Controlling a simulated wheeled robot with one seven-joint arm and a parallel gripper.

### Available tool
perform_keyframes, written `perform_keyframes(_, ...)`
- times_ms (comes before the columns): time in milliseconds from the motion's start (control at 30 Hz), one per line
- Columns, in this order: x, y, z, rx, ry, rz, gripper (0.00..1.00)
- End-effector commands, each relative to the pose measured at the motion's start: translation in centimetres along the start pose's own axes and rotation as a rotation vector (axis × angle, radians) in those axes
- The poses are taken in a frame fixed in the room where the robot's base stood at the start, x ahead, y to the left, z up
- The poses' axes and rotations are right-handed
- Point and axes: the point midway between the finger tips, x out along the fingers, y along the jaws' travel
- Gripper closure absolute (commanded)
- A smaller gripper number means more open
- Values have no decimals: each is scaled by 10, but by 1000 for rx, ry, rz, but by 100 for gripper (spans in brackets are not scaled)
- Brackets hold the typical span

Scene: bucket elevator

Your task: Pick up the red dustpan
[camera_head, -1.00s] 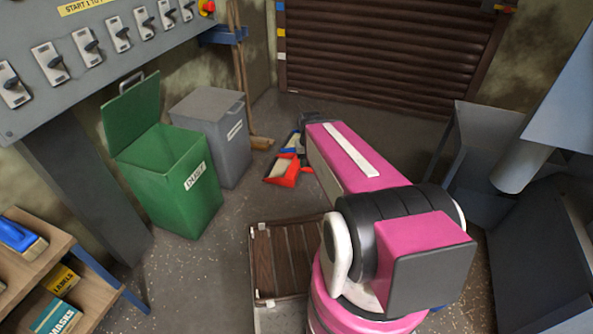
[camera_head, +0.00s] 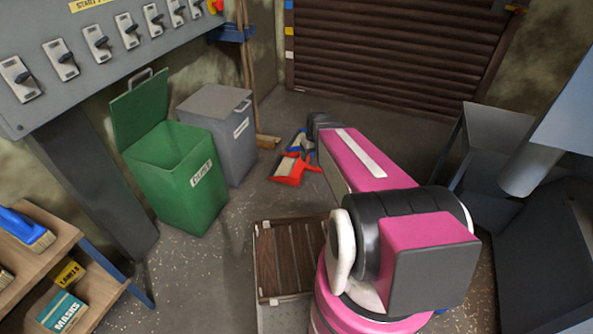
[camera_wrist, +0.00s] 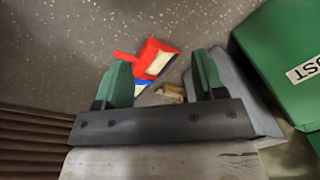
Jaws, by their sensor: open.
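The red dustpan (camera_head: 291,171) lies on the floor in front of the grey bin, with its pale inner face showing. A blue-edged pan or brush (camera_head: 300,142) lies right behind it. In the wrist view the red dustpan (camera_wrist: 154,58) shows beyond my fingertips, between and above them, with the blue item (camera_wrist: 141,86) partly hidden below it. My gripper (camera_wrist: 161,75) is open and empty, its two green fingers apart and not touching the dustpan. In the head view my arm hides the gripper's fingers.
A green open bin (camera_head: 178,175) labelled DUST and a grey lidded bin (camera_head: 222,135) stand left of the dustpan. A broom (camera_head: 266,141) leans by the wall behind. A brown shutter (camera_head: 395,50) closes the back. A slatted wooden panel (camera_head: 287,258) lies near my base.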

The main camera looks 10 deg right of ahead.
Motion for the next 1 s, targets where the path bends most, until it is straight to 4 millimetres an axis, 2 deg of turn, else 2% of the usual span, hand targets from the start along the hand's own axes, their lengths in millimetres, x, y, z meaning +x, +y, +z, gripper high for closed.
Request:
perform_keyframes(33,30,22,-42,-57,11,-21,36)
perform_keyframes(100,61,43,-75,-146,32,-46,36)
perform_keyframes(167,87,61,-103,-221,52,-66,36)
perform_keyframes(300,152,107,-162,-392,109,-100,36)
perform_keyframes(500,248,177,-234,-621,200,-120,36)
perform_keyframes(600,288,205,-257,-713,239,-117,36)
perform_keyframes(700,316,225,-271,-779,268,-112,36)
perform_keyframes(833,334,237,-279,-824,288,-105,36)
perform_keyframes(1000,345,236,-281,-837,292,-104,36)
